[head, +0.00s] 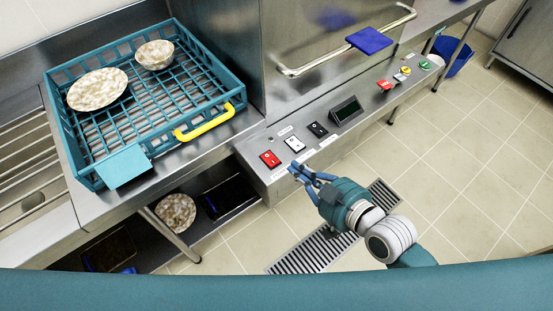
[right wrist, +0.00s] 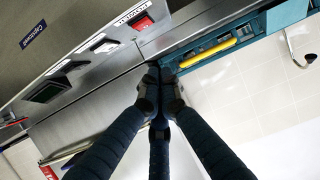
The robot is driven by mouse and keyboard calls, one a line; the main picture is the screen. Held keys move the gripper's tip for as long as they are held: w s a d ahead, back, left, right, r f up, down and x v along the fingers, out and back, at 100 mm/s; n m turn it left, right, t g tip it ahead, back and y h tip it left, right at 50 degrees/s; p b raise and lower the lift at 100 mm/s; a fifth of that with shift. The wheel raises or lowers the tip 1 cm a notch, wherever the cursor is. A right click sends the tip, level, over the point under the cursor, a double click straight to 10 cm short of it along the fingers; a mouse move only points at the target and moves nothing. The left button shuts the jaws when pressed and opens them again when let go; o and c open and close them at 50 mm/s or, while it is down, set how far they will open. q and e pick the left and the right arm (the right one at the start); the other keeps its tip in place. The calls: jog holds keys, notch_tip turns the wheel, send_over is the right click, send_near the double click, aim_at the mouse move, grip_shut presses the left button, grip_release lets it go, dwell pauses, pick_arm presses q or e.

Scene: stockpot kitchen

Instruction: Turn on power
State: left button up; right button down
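A red rocker switch (head: 270,159) is at the left end of the steel control panel (head: 259,178). A white switch (head: 294,144) and a black switch (head: 318,130) follow to its right. The red switch also shows in the right wrist view (right wrist: 143,22), under a small label. My right gripper (head: 298,172) is in front of the panel, just right of and below the red switch. In the right wrist view its fingertips (right wrist: 157,79) come together with nothing seen between them. They look apart from the switches. The switch positions are too small to tell. My left gripper is not in view.
A dark display (head: 346,110) and several coloured buttons continue along the panel. A teal dish rack (head: 130,171) with a plate (head: 97,89) and bowl (head: 154,55) stands on the left counter. A steel machine with a handle (head: 345,48) rises behind. The tiled floor at right is mostly clear.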

jog(key=p, duration=0.2)
send_over(277, 171)
jog(key=f, duration=0.2)
jog(key=w+f, duration=0.1)
jog(key=shift+a+f, duration=0.15)
jog(key=shift+a, duration=0.15)
jog(key=f, duration=0.3)
jog(key=shift+s+d, duration=0.15)
jog(key=shift+s, duration=0.05)
jog(key=shift+s+d+f, duration=0.15)
jog(key=shift+f, duration=0.45)
jog(key=shift+s+d+f+b, duration=0.1)
jog(key=shift+s+f+b, duration=0.1)
jog(key=shift+f+b, duration=0.6)
jog(key=shift+r+p, duration=0.15)
jog(key=shift+p, duration=0.2)
jog(key=shift+r, duration=0.1)
